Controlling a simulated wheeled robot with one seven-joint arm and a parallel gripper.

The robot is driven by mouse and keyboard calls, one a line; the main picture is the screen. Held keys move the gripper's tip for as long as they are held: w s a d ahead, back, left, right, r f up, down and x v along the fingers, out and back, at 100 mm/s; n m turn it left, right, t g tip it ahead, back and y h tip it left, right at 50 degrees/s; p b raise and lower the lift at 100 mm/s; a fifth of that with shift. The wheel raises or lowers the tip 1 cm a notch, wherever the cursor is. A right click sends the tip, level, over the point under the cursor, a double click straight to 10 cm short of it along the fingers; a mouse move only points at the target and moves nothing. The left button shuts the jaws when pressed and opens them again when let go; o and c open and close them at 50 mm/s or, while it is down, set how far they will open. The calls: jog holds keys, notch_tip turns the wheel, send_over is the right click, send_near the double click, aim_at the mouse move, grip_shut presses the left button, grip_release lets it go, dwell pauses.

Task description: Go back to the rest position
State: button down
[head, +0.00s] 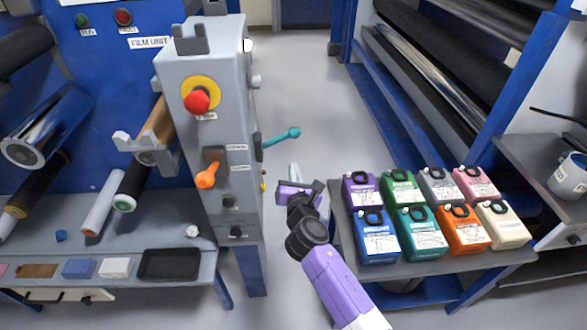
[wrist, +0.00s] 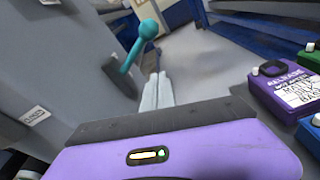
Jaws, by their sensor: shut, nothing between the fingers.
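My gripper (head: 294,171) is in the middle of the head view, between the grey control cabinet (head: 208,110) and the bench with coloured canisters. Its pale fingers are together with nothing between them, and they also show in the wrist view (wrist: 157,91). The arm behind it is purple and black, reaching up from the bottom of the head view. A teal lever (head: 281,137) juts from the cabinet's right side, just beyond the fingers. In the wrist view the teal lever (wrist: 142,44) is to the upper left of the fingertips, apparently apart from them.
Several canisters (head: 436,218) stand in two rows on the right bench, close to my arm. The cabinet has a red button (head: 197,100) and an orange lever (head: 207,176). A black tray (head: 169,264) lies on the left shelf. Open floor (head: 300,80) runs between the machines.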

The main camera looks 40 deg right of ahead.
dwell(0.4)
jog(key=s+a+r+m+t+y, duration=0.3)
jog(key=s+a+m+y, duration=0.2)
jog(key=s+a+m, duration=0.85)
jog(key=s+a+r+m+g+y, duration=0.1)
jog(key=s+m, duration=0.5)
jog(key=s, duration=0.9)
jog(key=s+a+r+m+g+y, duration=0.1)
jog(key=s+m, duration=0.6)
jog(key=s, duration=0.9)
notch_tip(320, 180, up, 2)
jog(key=a+y, duration=0.1)
jog(key=a, duration=0.2)
jog(key=shift+s+y, duration=0.15)
jog(key=shift+y, duration=0.15)
